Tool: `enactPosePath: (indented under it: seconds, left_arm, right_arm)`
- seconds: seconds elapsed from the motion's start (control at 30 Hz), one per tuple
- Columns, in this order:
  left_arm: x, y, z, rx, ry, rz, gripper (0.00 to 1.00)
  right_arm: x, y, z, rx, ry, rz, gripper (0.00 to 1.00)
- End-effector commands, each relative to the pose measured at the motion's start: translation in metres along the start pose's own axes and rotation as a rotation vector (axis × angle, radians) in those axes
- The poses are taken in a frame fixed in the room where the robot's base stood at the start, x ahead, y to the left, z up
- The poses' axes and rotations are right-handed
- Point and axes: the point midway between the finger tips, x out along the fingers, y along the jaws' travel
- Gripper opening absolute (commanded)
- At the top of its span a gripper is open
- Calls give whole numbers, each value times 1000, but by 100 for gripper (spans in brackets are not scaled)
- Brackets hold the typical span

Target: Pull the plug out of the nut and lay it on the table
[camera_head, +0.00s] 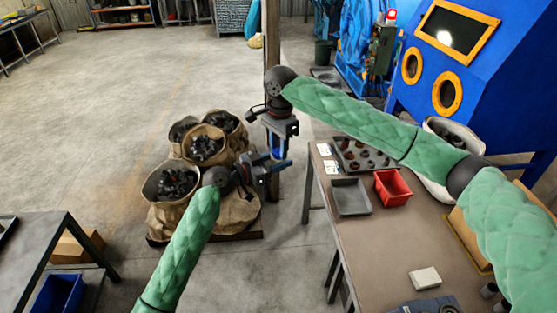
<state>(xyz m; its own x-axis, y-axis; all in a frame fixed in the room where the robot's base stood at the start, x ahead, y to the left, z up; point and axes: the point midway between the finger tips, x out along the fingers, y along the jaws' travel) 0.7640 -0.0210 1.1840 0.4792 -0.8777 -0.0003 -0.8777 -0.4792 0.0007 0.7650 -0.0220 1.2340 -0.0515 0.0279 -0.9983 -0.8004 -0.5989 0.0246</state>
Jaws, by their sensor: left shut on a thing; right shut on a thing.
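My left gripper (284,166) reaches in from the left and points right, with its blue fingers shut. My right gripper (277,153) hangs downward from the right arm, its blue fingers shut just above and beside the left one. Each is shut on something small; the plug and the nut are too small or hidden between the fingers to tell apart. I cannot tell which gripper holds which, or whether the two are joined. Both grippers are in the air, left of the brown table (390,240).
On the table are a tray of small dark parts (345,146), an empty grey tray (351,197), a red bin (393,188) and a white box (425,278). Sacks of black parts (172,185) stand behind the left arm. The table's middle is clear. A blue blasting cabinet (470,80) is beyond.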

Motion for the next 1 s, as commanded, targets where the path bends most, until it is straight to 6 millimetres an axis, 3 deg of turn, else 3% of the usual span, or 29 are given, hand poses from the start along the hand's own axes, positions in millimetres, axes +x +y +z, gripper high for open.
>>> enactPosePath:
  seconds: [1.0]
  left_arm:
    - [0,0,0,0,1,0,0]
  right_arm:
    - [-30,1,2,0,-1,-1,10]
